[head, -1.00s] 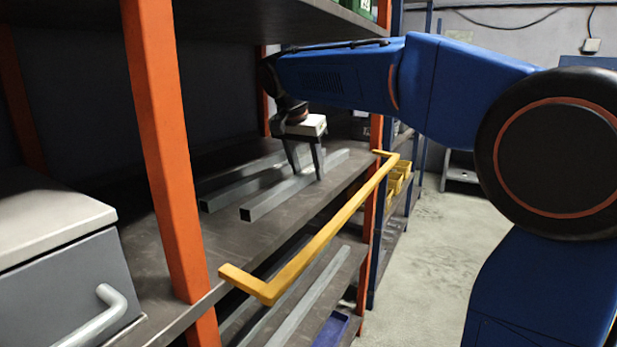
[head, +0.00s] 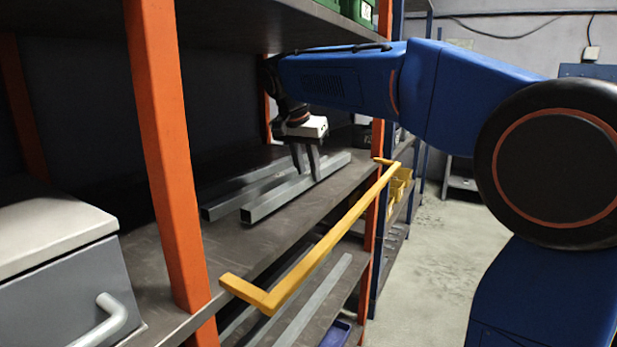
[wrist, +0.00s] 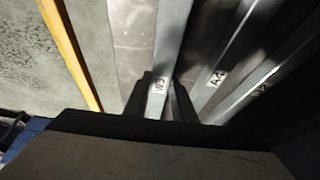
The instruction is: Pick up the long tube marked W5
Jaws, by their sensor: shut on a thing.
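A long grey square tube (head: 275,203) lies on the upper shelf, nearest the shelf's front edge. In the wrist view the same tube (wrist: 165,45) runs between my fingers, and its small white label, seen at an angle, looks like W5. My gripper (head: 307,173) is shut on this tube toward its far end, with one finger on each side. My gripper also shows in the wrist view (wrist: 162,98). The tube appears to rest on the shelf; I see no clear gap under it.
A second tube (head: 232,193) lies beside it, deeper in; in the wrist view a tube labelled A4 (wrist: 222,70) and another labelled tube (wrist: 273,80) lie to the right. A yellow rail (head: 325,262) runs along the shelf front. An orange post (head: 165,150) stands left.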

